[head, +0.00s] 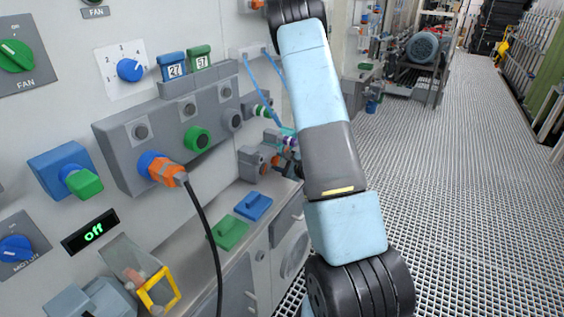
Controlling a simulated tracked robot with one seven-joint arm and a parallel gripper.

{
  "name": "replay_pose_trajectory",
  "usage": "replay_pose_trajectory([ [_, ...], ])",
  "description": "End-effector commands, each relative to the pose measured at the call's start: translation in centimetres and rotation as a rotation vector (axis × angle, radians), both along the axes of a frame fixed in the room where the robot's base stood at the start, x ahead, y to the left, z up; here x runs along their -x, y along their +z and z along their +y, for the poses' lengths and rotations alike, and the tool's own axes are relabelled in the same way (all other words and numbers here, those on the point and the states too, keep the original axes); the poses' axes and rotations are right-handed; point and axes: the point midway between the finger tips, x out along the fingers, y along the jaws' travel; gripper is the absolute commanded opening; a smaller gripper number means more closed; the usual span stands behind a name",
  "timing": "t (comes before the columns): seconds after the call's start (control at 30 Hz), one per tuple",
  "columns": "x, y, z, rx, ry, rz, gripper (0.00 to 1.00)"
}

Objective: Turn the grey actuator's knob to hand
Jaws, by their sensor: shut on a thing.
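A grey boxy unit (250,163) that may be the grey actuator sits low on the wall at the centre of the head view, just left of my arm. A small orange part shows at its right side. My arm hides what lies to the right of it, and its knob position cannot be read. My arm rises from the bottom and passes in front of this area up to the top edge. My gripper does not show; its end of the arm is hidden or out of frame.
A grey panel (112,140) carries an orange plug (163,170) with a black cable hanging down. Green (229,232) and blue (254,206) blocks lie on the ledge below. Light blue tubes (258,92) run beside my arm. The grating floor (450,200) at right is clear.

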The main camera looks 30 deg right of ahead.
Motion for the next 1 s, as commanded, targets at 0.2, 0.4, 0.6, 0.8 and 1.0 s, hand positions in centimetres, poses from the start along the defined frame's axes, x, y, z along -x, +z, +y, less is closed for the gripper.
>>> replay_pose_trajectory([
  [0.2, 0.13, -0.33, -0.12, 0.140, -0.006, -0.088, 0.14],
  [0.4, 0.17, -0.47, -0.01, 0.229, -0.005, -0.147, 0.14],
  [0.6, 0.19, -0.54, 0.07, 0.277, -0.003, -0.179, 0.14],
  [0.8, 0.21, -0.60, 0.12, 0.294, -0.002, -0.189, 0.14],
  [1.0, 0.21, -0.62, 0.16, 0.294, -0.002, -0.189, 0.14],
])
